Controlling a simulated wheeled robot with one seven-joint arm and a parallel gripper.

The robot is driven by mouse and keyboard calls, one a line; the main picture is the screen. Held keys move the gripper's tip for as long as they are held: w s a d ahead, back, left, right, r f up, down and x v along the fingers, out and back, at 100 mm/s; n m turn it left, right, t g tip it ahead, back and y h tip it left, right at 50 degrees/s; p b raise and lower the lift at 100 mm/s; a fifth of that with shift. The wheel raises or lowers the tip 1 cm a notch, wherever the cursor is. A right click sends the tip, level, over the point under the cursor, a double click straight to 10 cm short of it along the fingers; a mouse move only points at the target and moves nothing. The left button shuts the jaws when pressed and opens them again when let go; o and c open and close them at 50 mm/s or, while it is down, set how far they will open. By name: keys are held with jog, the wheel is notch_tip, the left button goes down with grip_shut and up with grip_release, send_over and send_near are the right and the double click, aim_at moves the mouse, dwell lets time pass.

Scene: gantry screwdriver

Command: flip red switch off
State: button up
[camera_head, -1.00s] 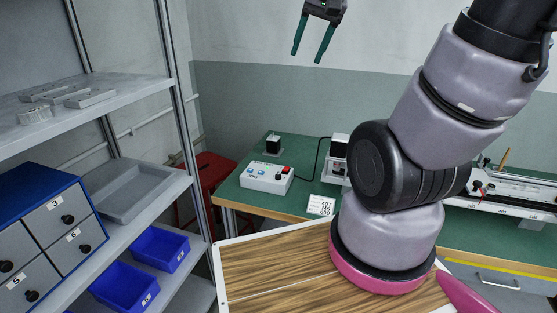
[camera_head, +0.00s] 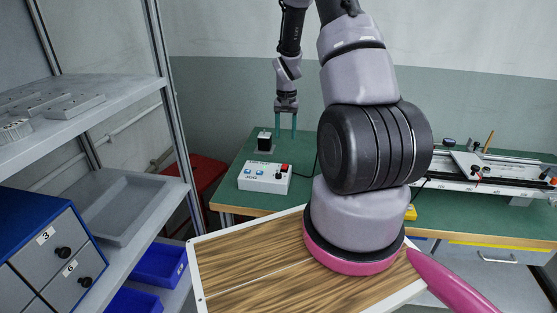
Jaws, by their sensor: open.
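A white control box (camera_head: 264,178) sits on the green bench near its left end. Its top carries a red switch (camera_head: 284,168) at the right and small blue buttons (camera_head: 254,172) at the left. My gripper (camera_head: 286,132) points down with its two green fingers apart and nothing between them. In the picture it is above and behind the box, over the bench, apart from the red switch. The switch is too small to tell which way it is tilted.
A small black-and-white block (camera_head: 264,141) stands behind the box, left of my fingers. Shelves with a grey tray (camera_head: 117,207) and a blue drawer unit (camera_head: 45,250) fill the left. A linear rail device (camera_head: 480,170) lies on the bench at right. My arm hides the bench's middle.

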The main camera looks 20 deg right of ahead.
aim_at(285, 165)
notch_tip(285, 165, down, 13)
jog(key=shift+w+r, duration=0.1)
jog(key=shift+r, duration=0.1)
dwell(0.3)
